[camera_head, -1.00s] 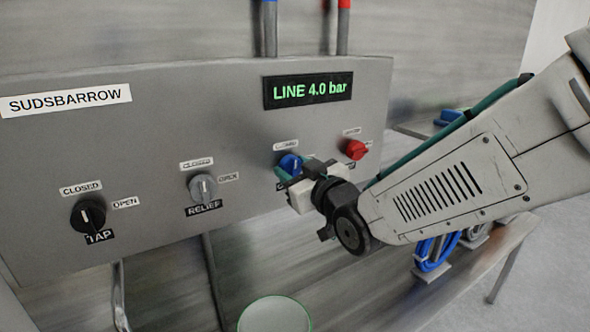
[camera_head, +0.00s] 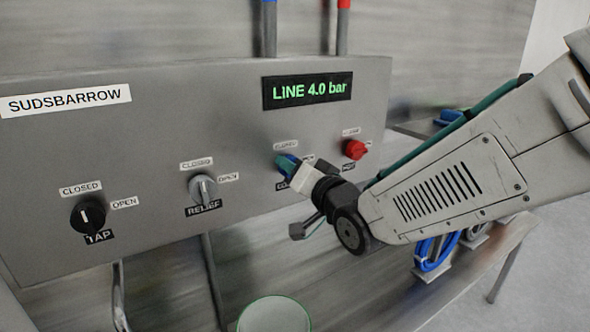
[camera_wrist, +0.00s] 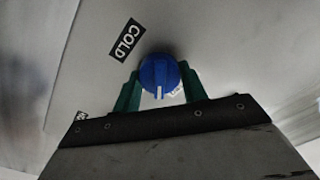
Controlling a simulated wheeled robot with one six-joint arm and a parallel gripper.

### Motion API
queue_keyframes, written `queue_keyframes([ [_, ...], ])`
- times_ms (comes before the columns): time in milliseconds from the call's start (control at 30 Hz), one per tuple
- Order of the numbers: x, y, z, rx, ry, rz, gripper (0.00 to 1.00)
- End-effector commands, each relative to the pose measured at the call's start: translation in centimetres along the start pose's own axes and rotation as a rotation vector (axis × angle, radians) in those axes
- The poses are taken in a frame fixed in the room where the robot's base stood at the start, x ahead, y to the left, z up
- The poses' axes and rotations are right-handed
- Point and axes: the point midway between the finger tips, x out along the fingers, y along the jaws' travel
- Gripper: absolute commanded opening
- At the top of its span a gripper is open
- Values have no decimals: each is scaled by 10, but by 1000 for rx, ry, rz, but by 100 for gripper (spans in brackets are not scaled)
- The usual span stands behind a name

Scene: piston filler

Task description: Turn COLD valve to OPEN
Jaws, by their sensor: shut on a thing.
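The COLD valve is a blue round knob (camera_wrist: 158,75) with a white pointer mark, on the grey panel beside a black COLD label (camera_wrist: 126,40) in the wrist view. My gripper (camera_wrist: 160,88) has its two green fingers on either side of the knob, shut on it. In the head view the blue knob (camera_head: 287,165) is mostly hidden behind my gripper (camera_head: 290,170). A CLOSED label shows above it; the OPEN label is largely covered.
A red knob (camera_head: 355,149) sits close to the right of my gripper. The grey RELIEF knob (camera_head: 203,188) and black TAP knob (camera_head: 88,215) are to the left. A display (camera_head: 308,91) reads LINE 4.0 bar. A round vessel (camera_head: 274,315) stands below the panel.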

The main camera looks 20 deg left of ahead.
Motion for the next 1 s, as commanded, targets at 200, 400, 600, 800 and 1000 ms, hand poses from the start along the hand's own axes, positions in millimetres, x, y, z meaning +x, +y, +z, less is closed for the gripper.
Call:
queue_keyframes([
  [200, 0, 1, 1, 203, -1, 2, 19],
  [400, 0, 1, 1, 378, -1, 2, 19],
  [600, 0, 2, 1, 520, -1, 2, 19],
  [800, 0, 2, 1, 614, -1, 2, 19],
  [1000, 0, 2, 1, 663, -1, 3, 19],
])
